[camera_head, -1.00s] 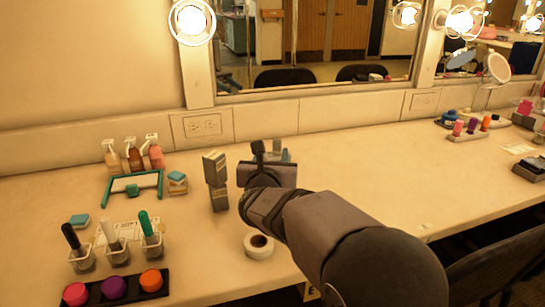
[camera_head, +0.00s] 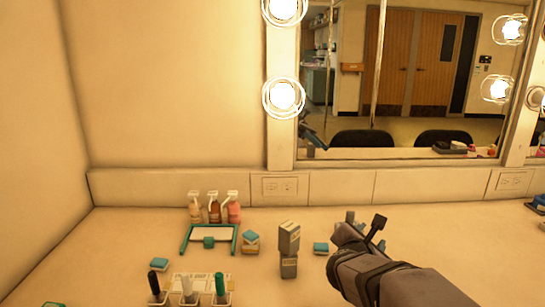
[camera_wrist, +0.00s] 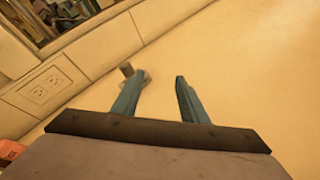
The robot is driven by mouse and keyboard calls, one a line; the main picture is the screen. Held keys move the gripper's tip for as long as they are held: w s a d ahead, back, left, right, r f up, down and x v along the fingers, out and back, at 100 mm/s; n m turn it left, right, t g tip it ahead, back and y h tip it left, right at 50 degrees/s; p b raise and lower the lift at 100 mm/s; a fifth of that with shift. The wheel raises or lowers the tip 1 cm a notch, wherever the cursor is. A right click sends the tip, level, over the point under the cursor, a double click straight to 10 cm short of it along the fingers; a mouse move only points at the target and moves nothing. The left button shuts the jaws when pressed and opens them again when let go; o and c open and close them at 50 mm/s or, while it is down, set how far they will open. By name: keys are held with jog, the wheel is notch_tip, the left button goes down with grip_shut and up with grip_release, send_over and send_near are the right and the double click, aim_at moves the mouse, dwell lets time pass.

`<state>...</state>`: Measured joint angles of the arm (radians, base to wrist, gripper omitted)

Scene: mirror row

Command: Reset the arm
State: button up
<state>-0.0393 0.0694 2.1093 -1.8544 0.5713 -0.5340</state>
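My gripper (camera_head: 352,222) is over the counter at the right of the head view, pointing away from the camera. In the wrist view my gripper (camera_wrist: 156,88) shows two blue-grey fingers apart, with bare counter between them. It is open and empty. A small dark-topped thing (camera_wrist: 127,69) shows just beyond the left fingertip; I cannot tell what it is. My arm hides part of the counter at the lower right of the head view.
Stacked grey boxes (camera_head: 289,238) stand left of my gripper, with a blue sponge (camera_head: 321,248) between. Farther left are several bottles (camera_head: 214,212), a teal frame (camera_head: 234,240) and brushes in cups (camera_head: 188,297). The mirror (camera_head: 415,90) and wall lamps (camera_head: 284,97) are behind.

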jog(key=s+d+r+m+g+y+p, duration=0.15)
jog(key=s+m+g+p, duration=0.45)
jog(key=s+m+p, duration=0.75)
jog(key=s+a+r+m+g+y+p, duration=0.2)
jog(key=s+a+m+p, duration=0.3)
jog(key=s, duration=0.3)
jog(key=s+a+r+m+g+y+p, duration=0.2)
jog(key=s+a+m+p, duration=0.4)
jog(key=s, duration=0.3)
jog(key=shift+a+g+y+p, duration=0.35)
jog(key=shift+a+g+y, duration=0.4)
jog(key=shift+g+y, duration=0.15)
